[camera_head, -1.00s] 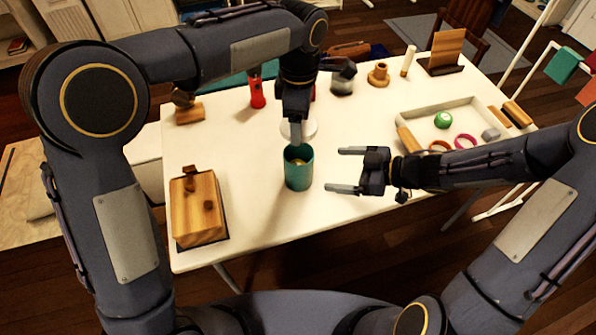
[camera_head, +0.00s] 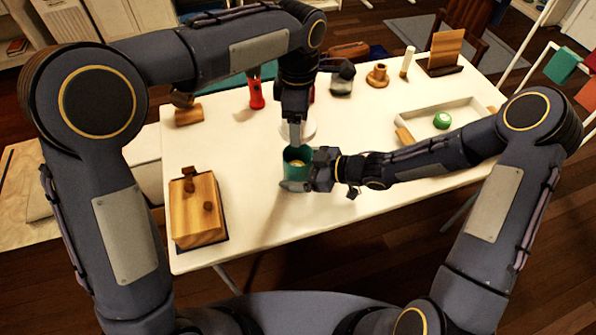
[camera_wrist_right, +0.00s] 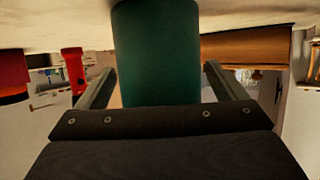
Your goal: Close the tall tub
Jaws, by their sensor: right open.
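My right gripper (camera_head: 300,172) is open, with one finger on each side of the tub; the right wrist view also shows the tub (camera_wrist_right: 157,50) between the spread fingers. I cannot tell if they touch it. My left gripper (camera_head: 295,143) points down just above the tub's far rim; its fingertips are too small to read. A pale round disc (camera_head: 311,131), possibly a lid, shows behind the left gripper; I cannot tell if it is held.
A red bottle (camera_head: 256,94) and a dark-topped jar (camera_head: 342,80) are at the back. A white tray (camera_head: 468,104) with a green ball (camera_head: 442,120) lies right. The front middle of the white table (camera_head: 290,235) is clear.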

